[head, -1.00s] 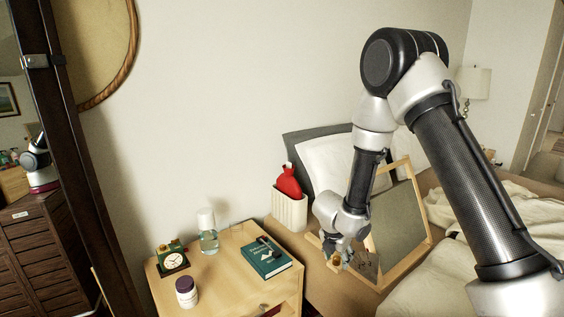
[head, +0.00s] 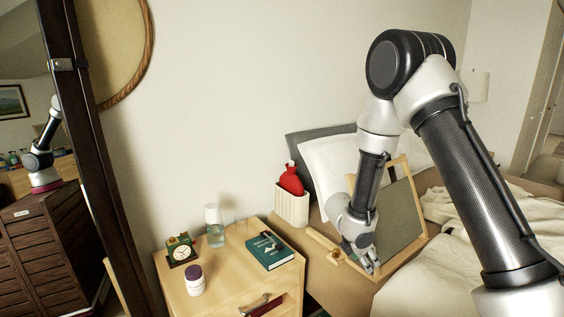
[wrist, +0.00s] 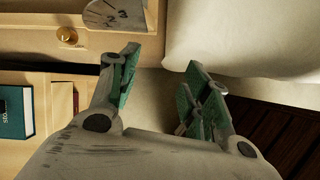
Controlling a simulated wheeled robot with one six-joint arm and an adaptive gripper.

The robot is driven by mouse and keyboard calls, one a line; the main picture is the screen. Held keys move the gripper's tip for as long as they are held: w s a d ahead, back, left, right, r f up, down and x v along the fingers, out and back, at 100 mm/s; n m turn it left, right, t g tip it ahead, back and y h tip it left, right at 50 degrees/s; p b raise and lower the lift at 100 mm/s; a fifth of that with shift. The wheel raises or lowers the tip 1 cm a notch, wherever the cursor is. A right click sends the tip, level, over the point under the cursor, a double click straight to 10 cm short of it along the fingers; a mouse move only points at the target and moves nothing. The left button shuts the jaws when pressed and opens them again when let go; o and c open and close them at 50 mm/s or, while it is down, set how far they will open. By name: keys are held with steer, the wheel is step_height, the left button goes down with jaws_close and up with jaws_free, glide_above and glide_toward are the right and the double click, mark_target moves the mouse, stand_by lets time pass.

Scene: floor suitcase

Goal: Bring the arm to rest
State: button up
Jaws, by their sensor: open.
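My gripper (head: 368,264) hangs at the end of my bent arm in the head view. It is in front of a wooden-framed grey panel (head: 400,222) that stands on the bed side. In the wrist view my gripper (wrist: 162,66) has its two green-padded fingers spread apart with nothing between them. Past the fingers lie a wooden edge with a brass knob (wrist: 67,36) and part of a numbered dial (wrist: 118,14). My gripper hides part of the wooden frame's lower end in the head view.
A nightstand (head: 222,285) holds a green book (head: 268,250), a clock (head: 182,252), a purple-capped jar (head: 194,280) and a glass bottle (head: 214,228). A red hot-water bottle (head: 291,180) sits in a ribbed white holder (head: 291,207). A mirror (head: 40,120) stands at left.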

steer(key=s+d+r+m+g, duration=0.2)
steer(key=s+d+r+m, duration=0.4)
steer(key=r, duration=0.3)
steer(key=s+d+r+m+g, duration=0.1)
steer(key=s+d+r+m, duration=0.4)
steer(key=r+m, duration=0.25)
steer(key=s+r+m+t+y, duration=0.4)
steer(key=s+r+m, duration=0.5)
steer(key=s+r, duration=0.7)
steer(key=shift+s+a+r+y, duration=0.3)
steer(key=shift+s+y, duration=0.2)
steer(key=shift+s, duration=0.4)
